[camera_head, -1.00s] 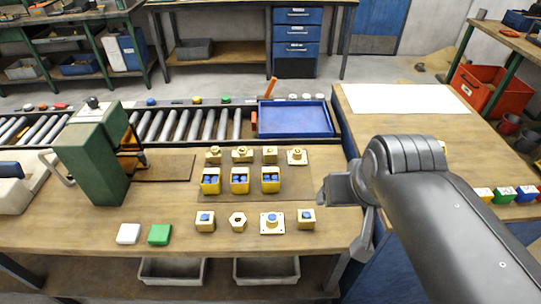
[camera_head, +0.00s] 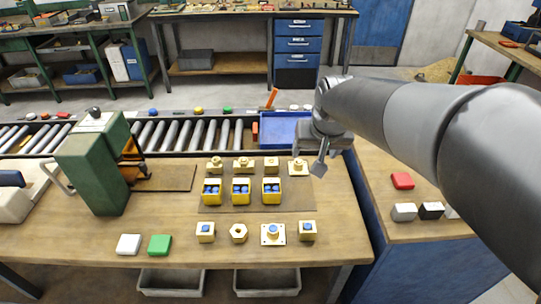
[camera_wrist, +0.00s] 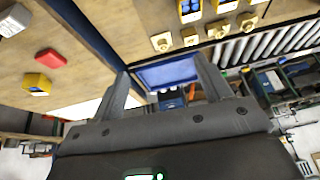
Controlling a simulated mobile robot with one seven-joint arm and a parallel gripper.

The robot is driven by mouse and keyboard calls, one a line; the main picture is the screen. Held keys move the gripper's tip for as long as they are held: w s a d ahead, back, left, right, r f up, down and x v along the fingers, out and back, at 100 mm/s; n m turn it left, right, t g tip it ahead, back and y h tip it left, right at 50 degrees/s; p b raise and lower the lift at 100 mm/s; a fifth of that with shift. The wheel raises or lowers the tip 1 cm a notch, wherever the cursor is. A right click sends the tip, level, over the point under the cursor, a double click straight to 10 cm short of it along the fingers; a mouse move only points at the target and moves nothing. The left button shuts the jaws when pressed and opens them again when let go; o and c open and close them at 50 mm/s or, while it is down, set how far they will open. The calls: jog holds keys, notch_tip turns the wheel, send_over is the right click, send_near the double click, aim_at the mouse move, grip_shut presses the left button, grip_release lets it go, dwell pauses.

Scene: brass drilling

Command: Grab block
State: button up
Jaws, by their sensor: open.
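My gripper (camera_head: 319,160) is open and empty, above the right end of the workbench near the blue tray; the wrist view shows both fingers apart (camera_wrist: 161,64). A white block (camera_head: 128,244) and a green block (camera_head: 159,245) lie at the bench's front left. Brass blocks stand in rows, such as a square one with a blue top (camera_head: 205,232) and a flanged one (camera_head: 272,234). On the right bench are a red block (camera_head: 402,181), a white-grey block (camera_head: 404,212) and a black-and-white block (camera_head: 431,210). The red block also shows in the wrist view (camera_wrist: 51,58).
The blue tray (camera_head: 282,130) sits by the roller conveyor (camera_head: 190,136), partly behind my gripper. A green press (camera_head: 95,170) stands at the left. Yellow bins with blue contents (camera_head: 241,197) stand mid-bench. My arm hides much of the right bench.

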jog(key=w+a+f, duration=0.4)
jog(key=w+f, duration=0.2)
jog(key=w, duration=0.5)
send_near(271, 161)
jog(key=shift+g, duration=0.3)
jog(key=x, duration=0.5)
jog(key=shift+a, duration=0.25)
jog(key=shift+d+x, duration=0.15)
jog(key=shift+x, duration=1.25)
jog(key=shift+d+x, duration=0.15)
jog(key=shift+x, duration=1.25)
jog(key=shift+w+r, duration=0.1)
jog(key=shift+c, duration=0.2)
jog(key=c, duration=1.3)
jog(key=shift+c, duration=0.9)
jog(key=shift+r, duration=0.15)
